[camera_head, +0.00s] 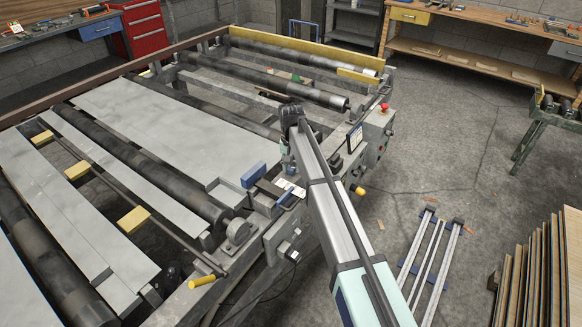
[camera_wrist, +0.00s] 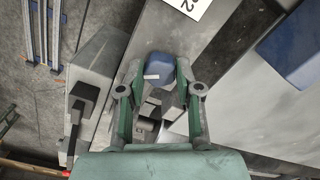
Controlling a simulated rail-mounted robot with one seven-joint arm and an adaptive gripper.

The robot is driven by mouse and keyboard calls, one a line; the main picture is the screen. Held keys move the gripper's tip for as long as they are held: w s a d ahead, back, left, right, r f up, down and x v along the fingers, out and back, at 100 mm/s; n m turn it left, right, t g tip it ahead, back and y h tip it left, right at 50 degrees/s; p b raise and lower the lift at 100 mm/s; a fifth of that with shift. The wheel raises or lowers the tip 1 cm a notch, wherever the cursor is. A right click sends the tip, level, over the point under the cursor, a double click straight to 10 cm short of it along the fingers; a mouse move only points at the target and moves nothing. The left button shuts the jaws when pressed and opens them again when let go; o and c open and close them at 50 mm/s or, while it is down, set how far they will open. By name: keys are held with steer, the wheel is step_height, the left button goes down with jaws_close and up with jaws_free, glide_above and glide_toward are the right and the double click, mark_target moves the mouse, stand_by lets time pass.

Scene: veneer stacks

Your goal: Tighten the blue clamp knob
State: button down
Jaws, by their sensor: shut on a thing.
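The blue clamp knob (camera_wrist: 161,70) is between the two fingertips of my gripper (camera_wrist: 160,68) in the wrist view. It is a rounded blue piece with a short white mark on its near edge. The green-grey fingers are shut on its sides. Grey metal blocks sit just below it, between the fingers. In the head view my gripper (camera_head: 286,160) points down at the machine's near right side, and my arm hides part of it. I cannot clearly make out the knob in that view.
A blue block (camera_head: 253,174) stands left of my gripper on the roller machine frame (camera_head: 275,235). A control box (camera_head: 378,128) with a red button stands to the right. Aluminium rails (camera_head: 430,255) lie on the floor, with stacked veneer sheets (camera_head: 545,270) at the lower right.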

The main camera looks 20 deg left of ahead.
mark_target(291, 168)
steer(key=m, duration=0.6)
steer(key=shift+s, duration=0.1)
stand_by(0.4)
steer(key=c, duration=0.8)
jaws_free()
steer(key=shift+o, duration=0.2)
steer(key=shift+r, duration=0.1)
step_height(291, 168, up, 12)
